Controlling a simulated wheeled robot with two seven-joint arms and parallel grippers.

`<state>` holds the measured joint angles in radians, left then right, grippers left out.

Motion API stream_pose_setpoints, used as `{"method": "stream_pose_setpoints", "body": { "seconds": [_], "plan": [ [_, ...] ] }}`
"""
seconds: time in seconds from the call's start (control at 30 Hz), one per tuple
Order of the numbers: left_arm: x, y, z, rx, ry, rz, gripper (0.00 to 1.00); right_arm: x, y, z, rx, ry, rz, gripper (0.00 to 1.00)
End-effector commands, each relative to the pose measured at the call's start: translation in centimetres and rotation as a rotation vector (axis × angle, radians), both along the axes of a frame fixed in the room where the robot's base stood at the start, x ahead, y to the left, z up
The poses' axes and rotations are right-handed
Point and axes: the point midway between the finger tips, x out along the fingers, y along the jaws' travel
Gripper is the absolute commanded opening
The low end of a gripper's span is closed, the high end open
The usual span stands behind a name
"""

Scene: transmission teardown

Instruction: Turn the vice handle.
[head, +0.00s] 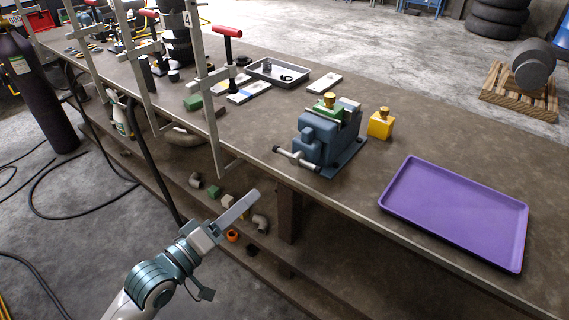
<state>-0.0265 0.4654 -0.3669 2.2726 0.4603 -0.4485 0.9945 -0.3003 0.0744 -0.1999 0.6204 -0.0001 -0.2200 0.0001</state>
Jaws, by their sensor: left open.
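The blue-grey vice (322,138) stands on the bench near its front edge. Its handle (297,160) is a pale bar at the vice's front left side, and it lies roughly crosswise, tilted. A green part with a brass-coloured top (329,101) sits in the vice's jaws. My left gripper (235,210) is open and empty, in front of the bench edge, below and left of the handle, apart from it. One of its fingers points up and right; the other is lower and small in view. My right gripper is not in view.
A purple tray (456,213) lies on the bench at right. A yellow block (380,124) stands beside the vice. Tall clamps (205,100) stand along the front edge at left. A grey tray (277,73) lies behind. A lower shelf (232,206) holds several small parts.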

Motion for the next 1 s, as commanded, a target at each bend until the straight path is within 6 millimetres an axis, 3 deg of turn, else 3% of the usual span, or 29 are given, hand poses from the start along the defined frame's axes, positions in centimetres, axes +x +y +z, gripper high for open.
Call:
{"method": "stream_pose_setpoints", "body": {
  "seconds": [0.47,1.0],
  "plan": [
    [0.9,-0.5,0.0,0.001,0.000,0.003,0.42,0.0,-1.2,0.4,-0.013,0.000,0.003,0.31],
    [7.7,-5.5,0.2,0.002,0.000,0.002,0.42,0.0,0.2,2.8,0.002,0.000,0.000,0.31]
  ]
}}
